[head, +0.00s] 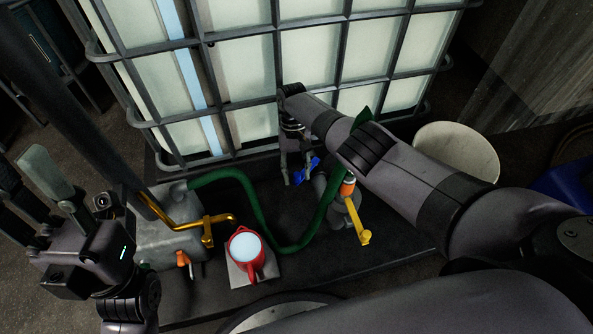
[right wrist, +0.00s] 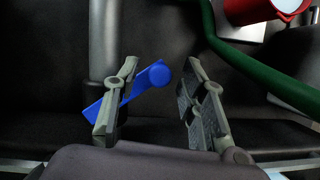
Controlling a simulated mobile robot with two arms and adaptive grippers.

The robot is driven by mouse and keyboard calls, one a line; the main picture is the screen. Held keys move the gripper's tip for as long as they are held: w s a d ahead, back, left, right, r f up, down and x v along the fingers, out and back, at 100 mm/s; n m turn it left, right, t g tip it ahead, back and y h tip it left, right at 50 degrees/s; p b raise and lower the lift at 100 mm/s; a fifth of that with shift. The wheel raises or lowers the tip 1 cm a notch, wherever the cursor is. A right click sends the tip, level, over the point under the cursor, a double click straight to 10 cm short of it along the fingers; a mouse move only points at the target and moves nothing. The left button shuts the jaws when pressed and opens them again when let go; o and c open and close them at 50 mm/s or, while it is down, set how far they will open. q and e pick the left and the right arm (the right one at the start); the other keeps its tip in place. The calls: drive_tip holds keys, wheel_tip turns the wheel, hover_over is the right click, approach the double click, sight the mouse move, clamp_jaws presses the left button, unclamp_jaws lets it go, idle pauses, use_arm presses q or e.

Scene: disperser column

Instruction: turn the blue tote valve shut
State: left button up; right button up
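My right gripper (right wrist: 163,68) is open around the handle; contact cannot be told. In the head view my right gripper (head: 291,130) points down just above the valve, partly hidden by my arm. My left gripper (head: 28,178) is at the far left, fingers apart, with nothing visible between them.
A green hose (head: 238,176) loops below the valve. A red jug (head: 246,248) stands on a pale plate, beside a brass pipe (head: 185,222) and a grey metal box. A yellow lever (head: 359,222) is right of the valve. A white bucket (head: 455,150) stands behind my right arm.

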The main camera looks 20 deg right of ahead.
idle(0.3)
wheel_tip(320, 180, up, 10)
idle(0.6)
drive_tip(key=shift+c, duration=0.2)
